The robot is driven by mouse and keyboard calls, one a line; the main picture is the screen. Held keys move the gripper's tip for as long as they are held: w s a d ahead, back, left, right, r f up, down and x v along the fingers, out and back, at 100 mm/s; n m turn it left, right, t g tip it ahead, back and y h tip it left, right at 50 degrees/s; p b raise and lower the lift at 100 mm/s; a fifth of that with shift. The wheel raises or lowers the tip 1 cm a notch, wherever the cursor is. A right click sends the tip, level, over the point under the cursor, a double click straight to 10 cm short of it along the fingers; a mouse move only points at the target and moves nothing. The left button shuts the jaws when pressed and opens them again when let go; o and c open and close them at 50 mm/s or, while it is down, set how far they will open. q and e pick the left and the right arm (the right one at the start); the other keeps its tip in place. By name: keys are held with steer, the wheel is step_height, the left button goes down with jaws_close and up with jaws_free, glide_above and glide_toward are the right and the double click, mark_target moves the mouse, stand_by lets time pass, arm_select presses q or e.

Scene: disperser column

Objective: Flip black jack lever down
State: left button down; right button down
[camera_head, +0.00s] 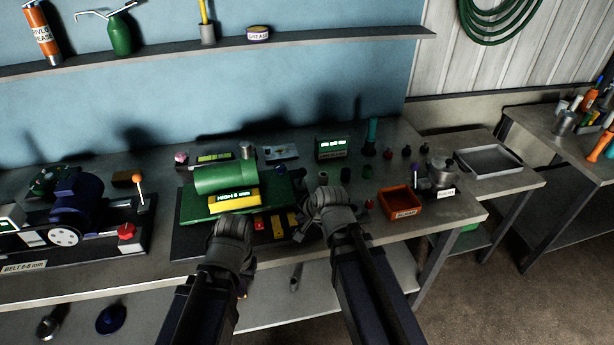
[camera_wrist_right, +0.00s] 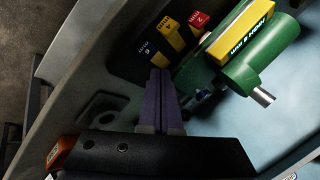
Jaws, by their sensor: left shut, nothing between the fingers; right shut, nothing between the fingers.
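A green machine with a cylinder (camera_head: 225,179) and a yellow label reading "HIGH 6 mm" stands mid-bench; it also shows in the right wrist view (camera_wrist_right: 262,55). At its front is a row of small coloured pieces: a red one (camera_wrist_right: 199,20), a yellow one (camera_wrist_right: 172,35) and a black one with yellow marks (camera_wrist_right: 146,57). I cannot tell for sure which part is the black jack lever. My right gripper (camera_head: 322,196) is shut and empty at the machine's right front; its fingertips (camera_wrist_right: 160,74) appear close to the black piece. My left gripper (camera_head: 233,223) is shut and empty before the machine.
A blue motor unit (camera_head: 82,198) with an orange-knobbed lever (camera_head: 138,178) stands at left. An orange bin (camera_head: 400,202) and several small bottles stand right of my right gripper. A shelf (camera_head: 300,38) runs above the bench.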

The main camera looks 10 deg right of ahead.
steer(key=w+d+r+m+t, duration=0.3)
steer(key=w+d+r+m, duration=0.2)
steer(key=d+m, duration=0.1)
steer(key=shift+d+m+t+h, duration=0.3)
steer(key=shift+d, duration=0.45)
steer(key=shift+w+f, duration=0.1)
steer(key=shift+w, duration=0.1)
steer(key=w+r+b+x, duration=0.1)
steer(key=b+x, duration=0.4)
steer(key=x, duration=0.7)
steer(key=shift+w+a+r, duration=0.2)
steer(key=shift+w+r, duration=0.25)
steer(key=shift+w, duration=0.15)
